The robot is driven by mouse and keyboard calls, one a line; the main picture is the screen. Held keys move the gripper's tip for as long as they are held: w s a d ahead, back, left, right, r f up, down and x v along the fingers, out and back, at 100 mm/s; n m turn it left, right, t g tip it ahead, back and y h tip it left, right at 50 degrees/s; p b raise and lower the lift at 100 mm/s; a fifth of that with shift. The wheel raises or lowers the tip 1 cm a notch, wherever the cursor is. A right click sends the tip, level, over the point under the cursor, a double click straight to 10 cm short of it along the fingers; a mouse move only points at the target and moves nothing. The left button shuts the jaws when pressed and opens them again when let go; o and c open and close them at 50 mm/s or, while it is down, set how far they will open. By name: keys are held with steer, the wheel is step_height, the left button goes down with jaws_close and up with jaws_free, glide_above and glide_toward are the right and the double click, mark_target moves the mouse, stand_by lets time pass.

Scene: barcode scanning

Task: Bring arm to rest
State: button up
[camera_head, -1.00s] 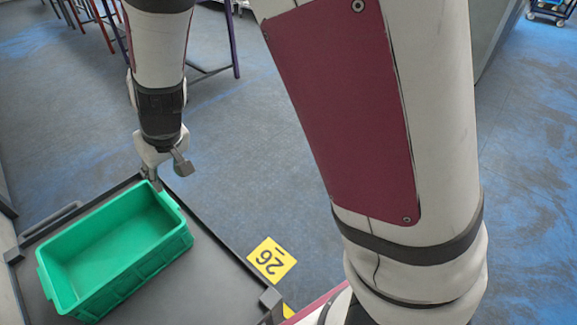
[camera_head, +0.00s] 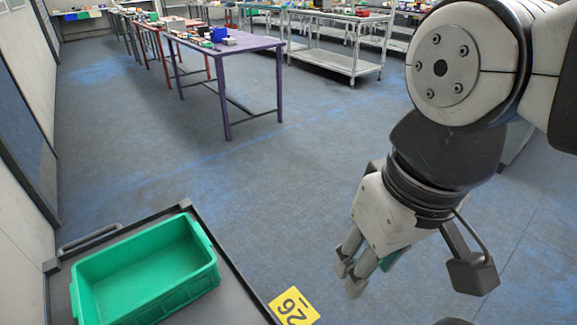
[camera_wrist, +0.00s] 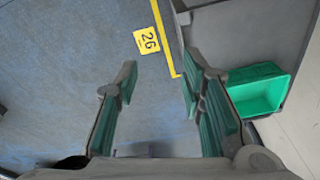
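My gripper (camera_head: 362,275) hangs at the right of the head view, pointing down over bare floor, to the right of the cart with the green bin. In the wrist view my gripper (camera_wrist: 158,85) has its two green-padded fingers spread apart with only floor between them. It holds nothing. My arm is folded at the upper right of the head view, its elbow joint near the camera.
A green bin (camera_head: 75,302) stands empty on a dark cart top (camera_head: 232,300); it also shows in the wrist view (camera_wrist: 255,72). A yellow floor marker "26" (camera_head: 294,306) lies beside the cart. A purple table (camera_head: 250,43) with items and metal shelving (camera_head: 335,63) stand farther back. The middle floor is clear.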

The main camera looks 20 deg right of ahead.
steer(key=shift+s+d, duration=0.1)
steer(key=shift+s, duration=0.15)
stand_by(0.4)
step_height(320, 180, up, 14)
steer(key=t+p, duration=0.2)
steer(key=p, duration=1)
steer(key=shift+d+t+p, duration=0.15)
steer(key=shift+t+p, duration=0.15)
steer(key=shift+r, duration=0.1)
